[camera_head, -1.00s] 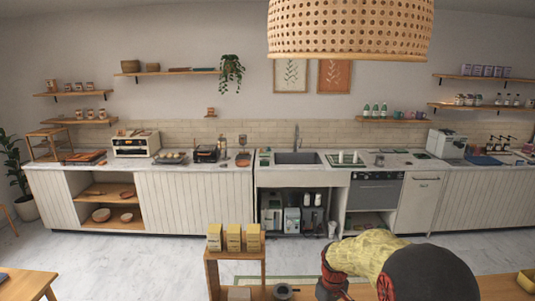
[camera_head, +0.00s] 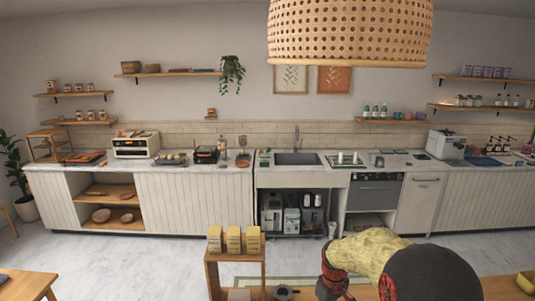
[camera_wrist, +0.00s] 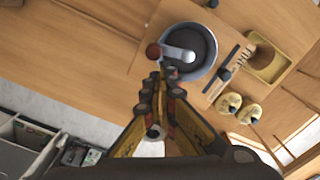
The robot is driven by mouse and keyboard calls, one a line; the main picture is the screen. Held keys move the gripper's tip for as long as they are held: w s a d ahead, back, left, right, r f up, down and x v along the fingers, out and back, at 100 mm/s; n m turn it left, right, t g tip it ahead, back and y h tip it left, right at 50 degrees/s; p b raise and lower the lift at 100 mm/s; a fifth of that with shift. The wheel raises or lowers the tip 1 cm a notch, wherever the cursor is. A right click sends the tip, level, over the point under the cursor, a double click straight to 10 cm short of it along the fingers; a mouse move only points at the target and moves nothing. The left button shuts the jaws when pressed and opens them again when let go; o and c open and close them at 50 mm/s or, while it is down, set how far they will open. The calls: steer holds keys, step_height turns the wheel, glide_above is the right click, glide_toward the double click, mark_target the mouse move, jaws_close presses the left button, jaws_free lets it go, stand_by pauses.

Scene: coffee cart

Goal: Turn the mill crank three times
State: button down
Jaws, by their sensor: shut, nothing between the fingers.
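The mill (camera_wrist: 205,68) shows in the wrist view as a round grey body with a dark top, seen from above on the wooden table. Its silver crank arm (camera_wrist: 180,54) ends in a round reddish-brown knob (camera_wrist: 154,50) on the left side of the mill. My gripper (camera_wrist: 163,73) is shut and empty, its fingertips just below the knob and crank in the picture. Whether they touch the crank I cannot tell. In the head view only the top of a small dark round thing, likely the mill (camera_head: 285,292), shows at the bottom edge, left of my arm.
Bare tabletop (camera_wrist: 75,60) is at the left. Yellow packets (camera_head: 233,240) stand on a wooden stand.

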steer(key=shift+s+d, duration=0.45)
steer(key=shift+d, duration=0.15)
steer(key=shift+w+a, duration=0.25)
steer(key=shift+w, duration=0.35)
step_height(320, 180, up, 7)
steer(key=p, duration=0.4)
stand_by(0.4)
